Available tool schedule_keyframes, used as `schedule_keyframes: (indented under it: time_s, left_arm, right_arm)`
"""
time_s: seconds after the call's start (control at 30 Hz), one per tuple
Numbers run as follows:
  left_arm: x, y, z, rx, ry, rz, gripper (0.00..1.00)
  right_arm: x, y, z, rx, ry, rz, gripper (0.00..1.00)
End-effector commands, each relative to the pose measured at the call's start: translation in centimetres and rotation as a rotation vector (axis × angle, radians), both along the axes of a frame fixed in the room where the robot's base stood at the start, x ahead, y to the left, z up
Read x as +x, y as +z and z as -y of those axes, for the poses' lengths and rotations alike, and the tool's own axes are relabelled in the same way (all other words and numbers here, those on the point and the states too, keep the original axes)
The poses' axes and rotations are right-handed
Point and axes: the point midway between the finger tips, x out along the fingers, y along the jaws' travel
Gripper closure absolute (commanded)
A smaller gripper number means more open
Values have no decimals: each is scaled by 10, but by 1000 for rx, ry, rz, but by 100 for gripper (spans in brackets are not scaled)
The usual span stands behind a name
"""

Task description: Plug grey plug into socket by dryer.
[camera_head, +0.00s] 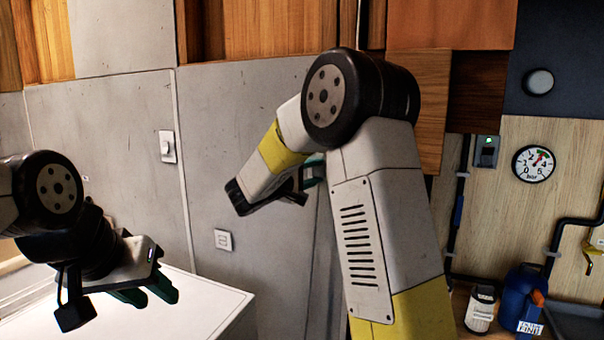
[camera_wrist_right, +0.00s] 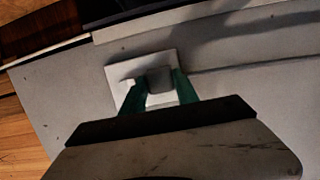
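In the right wrist view a grey plug (camera_wrist_right: 160,79) is between the green fingertips of my right gripper (camera_wrist_right: 158,82), which appears shut on it. A white socket plate (camera_wrist_right: 116,72) on the grey wall is right behind the plug. I cannot tell whether the plug is seated in it. In the head view my right gripper (camera_head: 312,172) is mostly hidden behind my own right wrist, and the plug is not visible. My left gripper (camera_head: 150,293) is open and empty, above a white appliance top (camera_head: 205,309), possibly the dryer.
A wall switch (camera_head: 168,146) and another white wall plate (camera_head: 223,240) are on the grey panels. At right are a gauge (camera_head: 533,164), pipes, a blue jug (camera_head: 520,298) and a white container (camera_head: 481,309). My right arm fills the middle.

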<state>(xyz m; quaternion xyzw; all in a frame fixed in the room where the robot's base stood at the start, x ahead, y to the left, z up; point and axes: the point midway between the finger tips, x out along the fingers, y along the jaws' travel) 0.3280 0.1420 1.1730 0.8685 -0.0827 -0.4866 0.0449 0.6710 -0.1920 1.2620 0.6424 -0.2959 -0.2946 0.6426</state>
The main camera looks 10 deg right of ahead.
Motion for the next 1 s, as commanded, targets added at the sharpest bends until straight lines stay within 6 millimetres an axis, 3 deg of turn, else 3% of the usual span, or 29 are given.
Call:
schedule_keyframes:
  time_s: [0.03, 0.1, 0.13, 0.53, 1.0]
  left_arm:
    - [0, 0, 0, 0, 0, 0, 64]
    - [0, 0, 0, 0, 0, 0, 64]
    - [0, 0, 0, 0, 0, 0, 64]
    - [0, 0, 0, 0, 0, 0, 64]
    - [0, 0, 0, 0, 0, 0, 64]
  right_arm:
    - [0, 0, 0, -1, 0, 1, 54]
    - [0, 0, 0, -1, 0, 1, 41]
    - [0, 0, 0, -1, 0, 1, 39]
    - [-2, 2, -3, -1, 2, 3, 39]
    - [-46, -1, -55, 0, 2, -1, 39]
